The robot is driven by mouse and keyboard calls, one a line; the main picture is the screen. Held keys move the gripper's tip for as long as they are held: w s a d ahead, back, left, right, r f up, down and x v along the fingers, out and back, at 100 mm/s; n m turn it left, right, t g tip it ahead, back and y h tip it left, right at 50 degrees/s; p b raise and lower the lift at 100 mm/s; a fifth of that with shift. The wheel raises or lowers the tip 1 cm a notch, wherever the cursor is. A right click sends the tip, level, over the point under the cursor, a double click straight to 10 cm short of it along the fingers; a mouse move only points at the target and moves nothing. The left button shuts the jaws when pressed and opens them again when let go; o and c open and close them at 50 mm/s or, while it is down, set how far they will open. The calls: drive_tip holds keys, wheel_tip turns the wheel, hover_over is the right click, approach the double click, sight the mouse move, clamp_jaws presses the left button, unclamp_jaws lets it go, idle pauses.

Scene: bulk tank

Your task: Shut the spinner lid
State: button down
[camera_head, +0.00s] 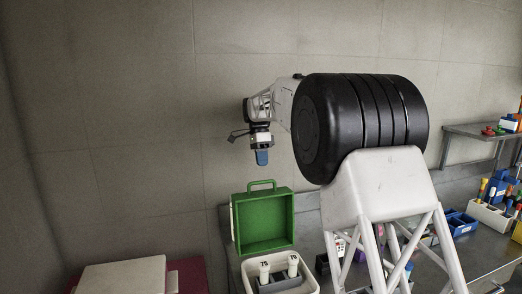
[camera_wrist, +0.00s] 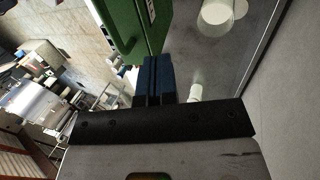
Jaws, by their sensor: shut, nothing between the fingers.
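The spinner is a small white box (camera_head: 283,284) on the bench. Two white-capped tubes (camera_head: 265,271) stand in its dark inside. Its green lid (camera_head: 264,221) stands open and upright at the back of the box, with a handle on its top edge. In the wrist view the green lid (camera_wrist: 138,28) shows at the top, just past the fingertips. My gripper (camera_head: 262,158) points down above the lid, apart from it in the head view. Its blue fingers (camera_wrist: 154,78) are shut together with nothing between them. Whether they touch the lid cannot be told from the wrist view.
A large black ribbed tank (camera_head: 350,118) on a white legged stand (camera_head: 380,190) rises right of the spinner. Blue bins (camera_head: 462,222) and a white rack (camera_head: 490,216) stand farther right on the metal bench. The space left of the lid is clear.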

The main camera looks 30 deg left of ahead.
sight(268, 190)
drive_tip(key=shift+s+d+f, duration=0.75)
drive_tip(key=shift+s+d, duration=0.15)
drive_tip(key=shift+s+d+f, duration=0.75)
drive_tip(key=shift+s+d, duration=0.15)
drive_tip(key=shift+s+d+r, duration=0.1)
